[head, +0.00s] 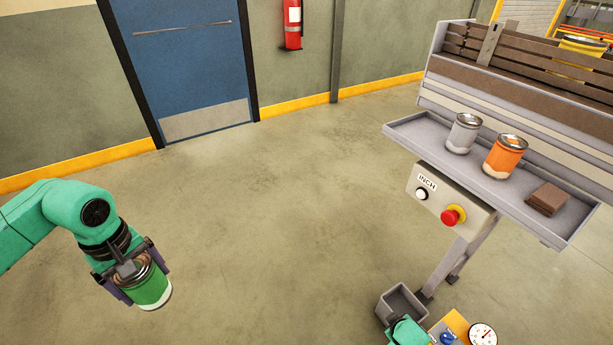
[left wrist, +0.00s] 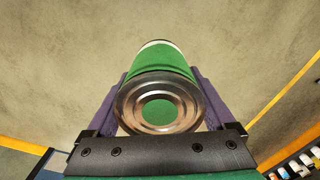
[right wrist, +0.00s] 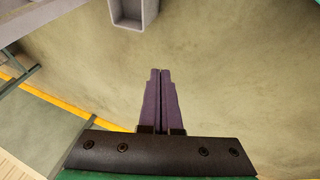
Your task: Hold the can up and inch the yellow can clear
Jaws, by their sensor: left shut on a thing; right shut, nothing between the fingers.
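My left gripper (head: 135,280) is shut on a green can (head: 153,287), held above the floor at the left, well away from the machine. In the left wrist view the green can (left wrist: 163,62) shows its metal end between the purple fingers. A yellow can (head: 583,45) is at the top right, behind the brown slatted guard; only its upper part shows. The control box (head: 450,202) under the tray has an INCH label, a white button (head: 421,194) and a red stop button (head: 452,216). My right gripper (right wrist: 160,75) is shut and empty above the floor.
A grey tray (head: 410,133) holds a grey can (head: 463,133), an orange can (head: 505,156) and brown pads (head: 547,199). An open grey bin (head: 401,303) stands below, also in the right wrist view (right wrist: 128,22). A gauge (head: 483,335) is beside it. The middle floor is clear.

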